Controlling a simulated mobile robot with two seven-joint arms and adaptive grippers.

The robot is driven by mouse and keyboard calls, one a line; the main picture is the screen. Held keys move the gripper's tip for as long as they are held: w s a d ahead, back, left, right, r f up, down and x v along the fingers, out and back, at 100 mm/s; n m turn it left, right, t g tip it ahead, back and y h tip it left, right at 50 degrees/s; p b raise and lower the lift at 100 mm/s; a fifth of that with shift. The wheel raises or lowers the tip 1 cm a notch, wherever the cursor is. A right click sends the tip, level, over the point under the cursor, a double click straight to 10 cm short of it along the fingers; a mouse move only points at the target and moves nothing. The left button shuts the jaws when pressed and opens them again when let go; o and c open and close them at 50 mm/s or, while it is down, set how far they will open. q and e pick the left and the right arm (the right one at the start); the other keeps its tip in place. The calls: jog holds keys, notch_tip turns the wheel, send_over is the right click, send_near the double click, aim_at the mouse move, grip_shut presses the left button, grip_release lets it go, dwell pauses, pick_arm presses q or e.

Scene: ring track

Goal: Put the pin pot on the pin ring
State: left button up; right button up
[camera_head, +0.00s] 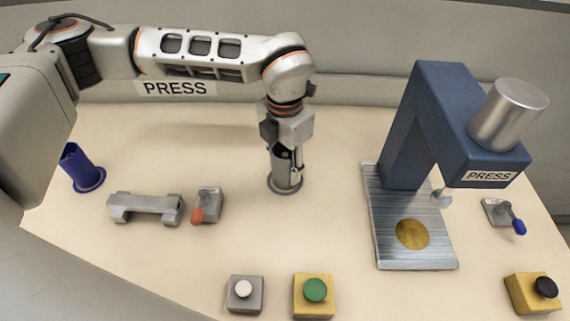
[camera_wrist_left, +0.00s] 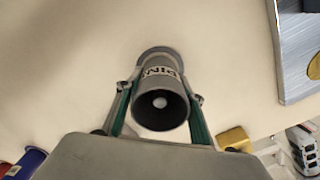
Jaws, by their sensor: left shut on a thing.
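The pin pot (camera_head: 284,178) is a grey cup. In the left wrist view the pin pot (camera_wrist_left: 160,106) has "PIN" lettering on its side, and I look into its open mouth with a pale round thing inside. My left gripper (camera_head: 286,156) comes down from above and is shut on it, with a green-lined finger on each side. The pot looks upright. A grey ring-shaped edge (camera_head: 284,187) shows around its foot on the table; I cannot tell whether it is the pin ring or the pot's own flange. My right gripper is out of view.
A blue pot (camera_head: 78,165) and a grey bar handle (camera_head: 145,207) are at left, beside a red-tipped lever (camera_head: 206,206). The blue press (camera_head: 440,120) stands right. Button boxes (camera_head: 314,296) line the front. The table between pot and press is clear.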

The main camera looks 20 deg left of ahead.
pick_arm(q)
jog(key=shift+f, duration=0.15)
jog(key=o, duration=1.1)
notch_tip(320, 180, up, 12)
jog(key=shift+r+p, duration=0.2)
jog(key=shift+p, duration=0.25)
jog(key=shift+s+f, duration=0.1)
